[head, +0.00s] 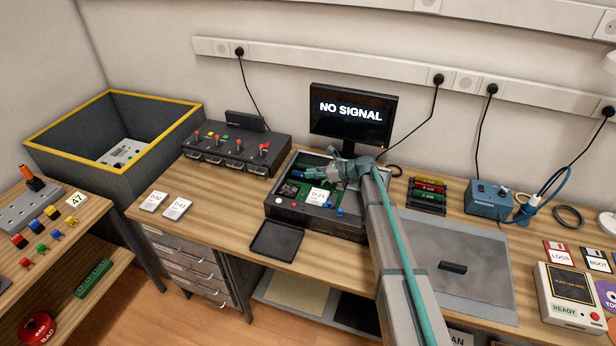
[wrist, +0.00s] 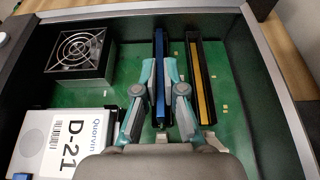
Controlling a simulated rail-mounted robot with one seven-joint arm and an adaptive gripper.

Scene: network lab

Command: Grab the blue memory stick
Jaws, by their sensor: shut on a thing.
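The blue memory stick (wrist: 160,48) stands in a dark slot on the green circuit board (wrist: 128,28) inside an open case (head: 288,212). My gripper (wrist: 160,68) is shut on the stick, with one finger on each side of it.
A yellow stick (wrist: 201,85) stands in the slot to the right. A fan block (wrist: 80,52) and a white D-21 drive (wrist: 64,146) are to the left. The case wall (wrist: 258,65) rises at the right. A black tray (head: 276,244) lies in front. A rack of coloured sticks (head: 427,196) stands right of the case.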

